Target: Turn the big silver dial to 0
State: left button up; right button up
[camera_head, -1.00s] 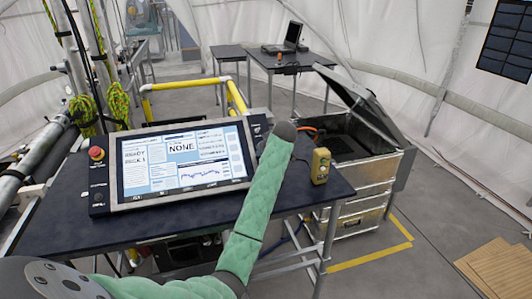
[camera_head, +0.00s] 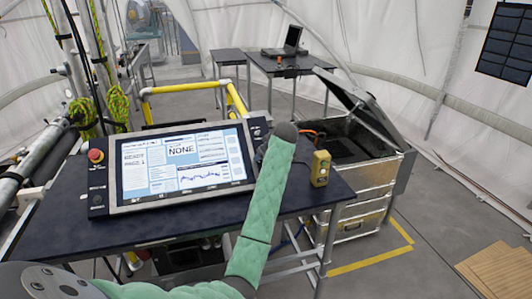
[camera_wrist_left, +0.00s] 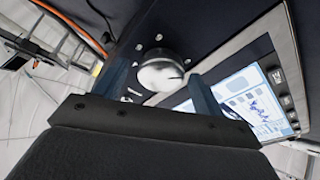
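The big silver dial (camera_wrist_left: 160,73) shows in the left wrist view on a dark panel, with white marks around it and a small dark mark on its lower right face. My left gripper (camera_wrist_left: 160,66) is open, one finger on each side of the dial. Whether a finger touches the dial I cannot tell. In the head view my green-sleeved left arm reaches to the right end of the console and hides the dial. The console screen (camera_head: 185,165) reads "NONE"; it also shows in the left wrist view (camera_wrist_left: 235,92). My right gripper is out of view.
A red button (camera_head: 96,155) sits left of the screen. A yellow button box (camera_head: 321,167) stands on the dark table (camera_head: 130,228), right of my arm. An open metal case (camera_head: 358,185) stands beyond. Yellow rails (camera_head: 190,88) run behind the console.

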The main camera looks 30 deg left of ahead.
pick_arm(q)
jog(key=shift+d+r, duration=0.1)
jog(key=shift+d, duration=0.05)
jog(key=shift+b+v, duration=0.65)
jog(key=shift+v, duration=0.3)
jog(key=shift+b+v, duration=0.9)
jog(key=shift+v, duration=1.9)
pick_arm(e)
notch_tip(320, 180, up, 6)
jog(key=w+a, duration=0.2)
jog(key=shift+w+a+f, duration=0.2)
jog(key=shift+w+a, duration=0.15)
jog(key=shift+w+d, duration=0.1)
